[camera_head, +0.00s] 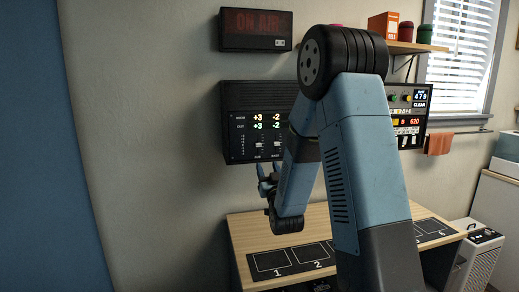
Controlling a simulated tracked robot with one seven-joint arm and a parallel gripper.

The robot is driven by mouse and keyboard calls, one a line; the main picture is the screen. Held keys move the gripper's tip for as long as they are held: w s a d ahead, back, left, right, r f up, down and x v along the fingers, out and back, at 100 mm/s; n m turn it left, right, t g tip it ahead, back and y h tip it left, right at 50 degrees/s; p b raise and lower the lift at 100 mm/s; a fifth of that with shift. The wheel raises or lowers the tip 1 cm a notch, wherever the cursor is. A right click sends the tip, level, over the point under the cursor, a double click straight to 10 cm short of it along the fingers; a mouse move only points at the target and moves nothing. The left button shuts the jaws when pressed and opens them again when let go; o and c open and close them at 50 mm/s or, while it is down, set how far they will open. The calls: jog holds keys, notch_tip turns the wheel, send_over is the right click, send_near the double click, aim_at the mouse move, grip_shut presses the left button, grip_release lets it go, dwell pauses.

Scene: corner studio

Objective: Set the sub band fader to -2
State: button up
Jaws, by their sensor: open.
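The black equalizer panel (236,97) hangs on the wall, partly covered by my arm. Its left column, apparently labelled sub, shows +3 in yellow and +3 in green. The sub fader (258,145) has a small pale knob on the lower front. The column beside it shows -2 in both rows, above a second fader (277,144). My gripper (268,172) is open, with its fingers pointing up just below the panel's lower edge. It appears empty, and I cannot tell its distance from the panel. The panel's right part is hidden.
A wooden table (246,231) with numbered black outlines stands below. Another control unit (412,107) is to the right, under a shelf (412,47). The wall left of the panel is bare.

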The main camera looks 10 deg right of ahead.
aim_at(259, 145)
jog(key=x, duration=1.2)
jog(key=shift+w+r, duration=0.1)
jog(key=shift+w, duration=0.05)
grip_shut()
dwell(0.3)
